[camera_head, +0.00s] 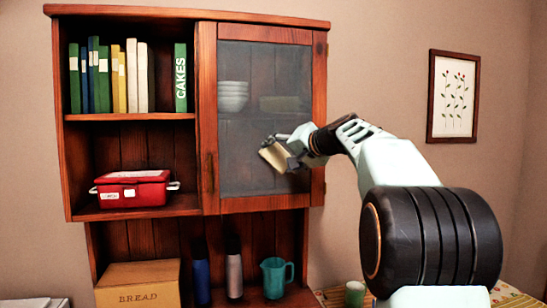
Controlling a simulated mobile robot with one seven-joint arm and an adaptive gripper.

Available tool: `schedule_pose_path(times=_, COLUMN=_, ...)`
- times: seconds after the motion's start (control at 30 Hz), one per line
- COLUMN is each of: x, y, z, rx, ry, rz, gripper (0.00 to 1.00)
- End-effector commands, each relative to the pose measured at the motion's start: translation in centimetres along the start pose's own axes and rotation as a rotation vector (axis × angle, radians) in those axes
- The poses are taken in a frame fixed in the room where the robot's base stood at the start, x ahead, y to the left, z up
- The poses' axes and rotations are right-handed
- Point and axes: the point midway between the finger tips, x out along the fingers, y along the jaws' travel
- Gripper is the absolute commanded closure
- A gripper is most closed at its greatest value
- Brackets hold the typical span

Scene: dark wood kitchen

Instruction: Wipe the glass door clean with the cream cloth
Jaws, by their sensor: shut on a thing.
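The glass door (265,165) is a dark pane in a reddish wood frame on the right half of the wall cabinet, and it is shut. The pane looks hazy, and stacked bowls show dimly behind it. My gripper (287,145) is at the lower right part of the pane, reaching in from the right. It is shut on the cream cloth (274,157), which hangs tilted in front of the glass. I cannot tell whether the cloth touches the glass.
Open shelves left of the door hold several books (105,78) and a red box (133,188). Below stand a bread box (138,285), a blue bottle (201,275), a grey bottle (234,270) and a teal jug (275,277). A framed picture (453,95) hangs at the right.

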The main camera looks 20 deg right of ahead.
Motion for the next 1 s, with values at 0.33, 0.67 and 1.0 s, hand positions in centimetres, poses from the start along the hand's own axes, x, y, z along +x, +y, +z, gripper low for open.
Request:
schedule_pose_path(times=0.33, x=-0.3, y=0.6, z=-0.5, rx=-0.001, ry=0.003, rz=0.001, gripper=0.51)
schedule_pose_path(times=0.67, x=0.5, y=-1.3, z=1.2, rx=-0.002, ry=0.001, rz=-0.001, gripper=0.51)
schedule_pose_path(times=1.0, x=0.9, y=-2.4, z=2.2, rx=-0.001, ry=0.001, rz=-0.001, gripper=0.51)
